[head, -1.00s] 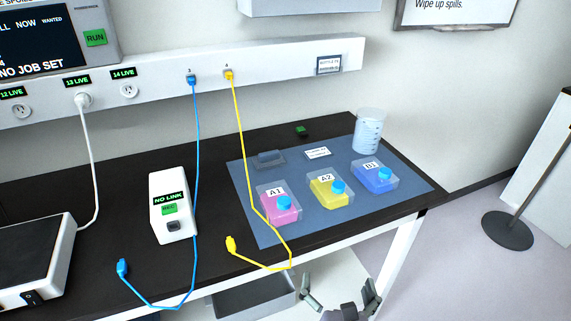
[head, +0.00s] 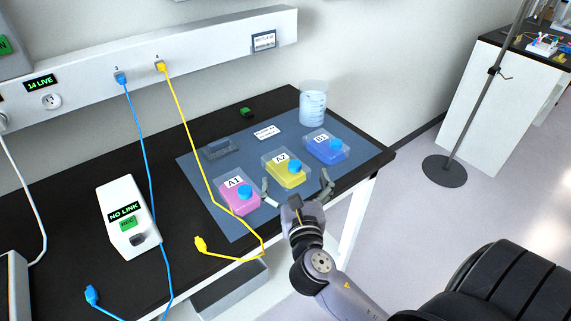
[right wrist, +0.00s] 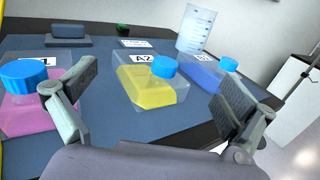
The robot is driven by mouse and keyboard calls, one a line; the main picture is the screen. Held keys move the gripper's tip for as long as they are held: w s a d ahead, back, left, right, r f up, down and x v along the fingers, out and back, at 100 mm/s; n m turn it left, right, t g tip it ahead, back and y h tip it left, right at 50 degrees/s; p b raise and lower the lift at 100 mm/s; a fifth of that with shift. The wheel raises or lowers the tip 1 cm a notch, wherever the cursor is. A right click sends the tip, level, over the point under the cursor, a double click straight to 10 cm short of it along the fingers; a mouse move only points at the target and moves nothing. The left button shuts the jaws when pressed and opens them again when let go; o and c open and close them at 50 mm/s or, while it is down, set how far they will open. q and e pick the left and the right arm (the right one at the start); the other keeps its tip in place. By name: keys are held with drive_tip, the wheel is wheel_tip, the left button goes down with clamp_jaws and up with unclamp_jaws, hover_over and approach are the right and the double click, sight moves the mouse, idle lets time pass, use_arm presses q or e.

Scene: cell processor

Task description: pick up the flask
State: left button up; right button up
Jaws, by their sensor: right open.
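Three flasks with blue caps stand on a blue mat (head: 222,218). The flask A1 (head: 240,203) holds pink liquid, the flask A2 (head: 284,176) yellow, and the flask B1 (head: 325,150) blue. My right gripper (head: 297,186) is open and empty at the mat's front edge, in front of A2. In the right wrist view, A2 (right wrist: 148,92) lies ahead between the spread fingers, apart from them. A1 (right wrist: 30,112) is by the left finger, and B1 (right wrist: 200,77) is partly hidden behind the right finger. My left gripper is not in view.
A clear beaker (head: 313,108) stands at the mat's back right corner. A yellow cable (head: 205,180) hangs across the mat left of A1. A blue cable (head: 150,200) runs past the white NO LINK box (head: 125,222). A grey holder (head: 217,150) lies behind A1.

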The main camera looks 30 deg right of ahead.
sight(292, 171)
drive_tip(key=x, duration=0.2)
drive_tip(key=f+x, duration=0.1)
drive_tip(key=x, duration=0.2)
drive_tip(key=shift+w+f+p, duration=0.1)
drive_tip(key=shift+w+p, duration=0.2)
drive_tip(key=shift+p, duration=0.1)
drive_tip(key=c, duration=1.9)
